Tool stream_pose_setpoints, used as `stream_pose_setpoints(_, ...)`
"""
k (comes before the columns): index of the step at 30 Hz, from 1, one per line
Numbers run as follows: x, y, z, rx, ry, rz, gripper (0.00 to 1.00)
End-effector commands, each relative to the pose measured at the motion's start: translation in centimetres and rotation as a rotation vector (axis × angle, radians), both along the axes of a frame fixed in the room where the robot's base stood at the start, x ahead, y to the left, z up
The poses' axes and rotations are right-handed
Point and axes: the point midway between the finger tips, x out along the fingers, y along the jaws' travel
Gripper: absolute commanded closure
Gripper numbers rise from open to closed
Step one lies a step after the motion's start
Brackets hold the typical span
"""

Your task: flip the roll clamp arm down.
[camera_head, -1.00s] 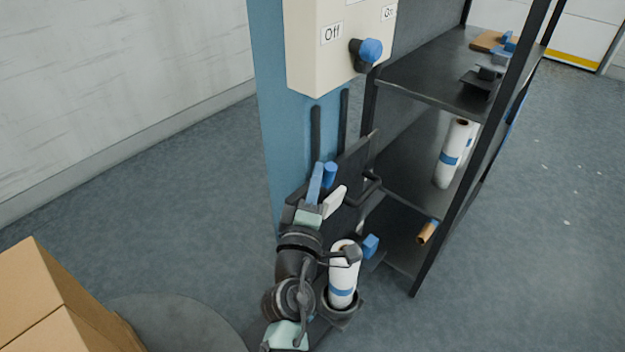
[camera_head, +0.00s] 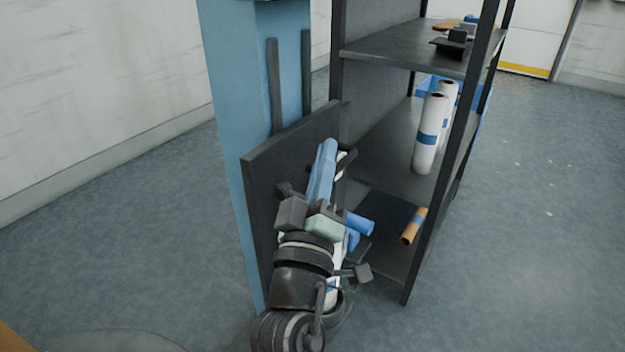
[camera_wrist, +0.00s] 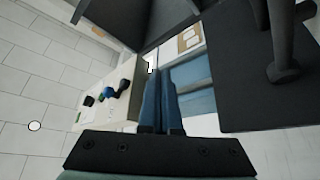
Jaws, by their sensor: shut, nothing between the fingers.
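My gripper (camera_head: 325,150) is shut and empty. Its blue fingers point up in front of the dark panel (camera_head: 272,160) and also show side by side in the wrist view (camera_wrist: 160,85). A white roll with a blue band (camera_head: 333,284) is largely covered by my arm.
A dark shelf rack (camera_head: 400,48) stands close on the right, with white rolls (camera_head: 430,130) and an orange roll (camera_head: 412,227). A blue column (camera_head: 232,130) is behind the panel. The floor at left is clear.

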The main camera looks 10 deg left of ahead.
Motion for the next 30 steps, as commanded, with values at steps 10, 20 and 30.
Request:
stream_pose_setpoints(10,-0.8,-2.0,-3.3,0.189,-0.073,0.0,1.0)
stream_pose_setpoints(20,-1.3,-3.3,-5.6,0.369,-0.136,0.002,1.0)
stream_pose_setpoints(30,-1.6,-4.5,-8.3,0.373,-0.136,-0.001,1.0)
